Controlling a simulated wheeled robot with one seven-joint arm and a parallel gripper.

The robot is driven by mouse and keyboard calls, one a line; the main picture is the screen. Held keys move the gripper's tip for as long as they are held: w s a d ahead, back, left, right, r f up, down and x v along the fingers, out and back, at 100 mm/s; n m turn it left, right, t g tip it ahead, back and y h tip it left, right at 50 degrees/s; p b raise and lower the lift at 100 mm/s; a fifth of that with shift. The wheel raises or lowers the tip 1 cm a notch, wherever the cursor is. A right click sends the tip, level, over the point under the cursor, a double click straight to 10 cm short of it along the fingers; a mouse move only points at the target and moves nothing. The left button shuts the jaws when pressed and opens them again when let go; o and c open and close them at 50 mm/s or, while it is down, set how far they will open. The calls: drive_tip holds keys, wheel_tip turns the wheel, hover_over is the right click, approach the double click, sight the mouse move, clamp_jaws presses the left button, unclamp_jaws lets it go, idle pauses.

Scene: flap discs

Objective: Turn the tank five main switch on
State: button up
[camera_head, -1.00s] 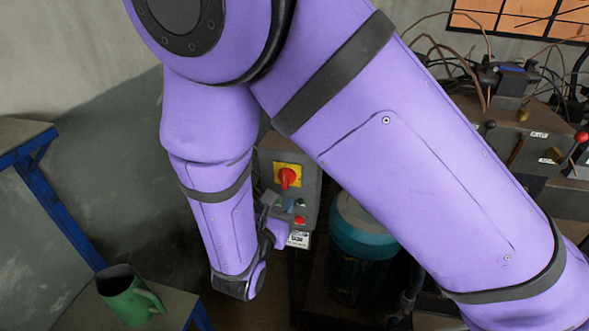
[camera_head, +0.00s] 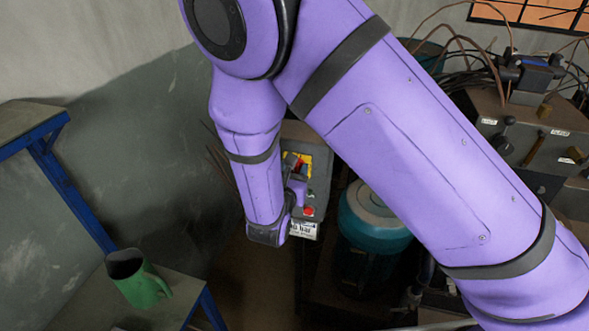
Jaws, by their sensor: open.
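A grey switch box (camera_head: 321,172) stands in the middle of the view, left of my big forearm link. It carries a yellow plate (camera_head: 306,158) with a red rotary switch (camera_head: 303,164), both now partly covered by my gripper. A small red button (camera_head: 309,211) sits lower on the box. A white label (camera_head: 304,230) hangs at its bottom edge, too small to read surely. My gripper (camera_head: 298,173) is open, small in the picture, right at the front of the red switch. I cannot tell whether its fingers touch the switch or stand around it.
A teal tank (camera_head: 372,222) stands right of the box. A green mug (camera_head: 138,284) is on a low blue-legged table at lower left. A higher blue-framed table (camera_head: 32,130) is at left. Machinery with levers (camera_head: 525,150) and cables fills the right.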

drive_tip(key=shift+w, duration=0.2)
clamp_jaws()
drive_tip(key=shift+d, duration=0.1)
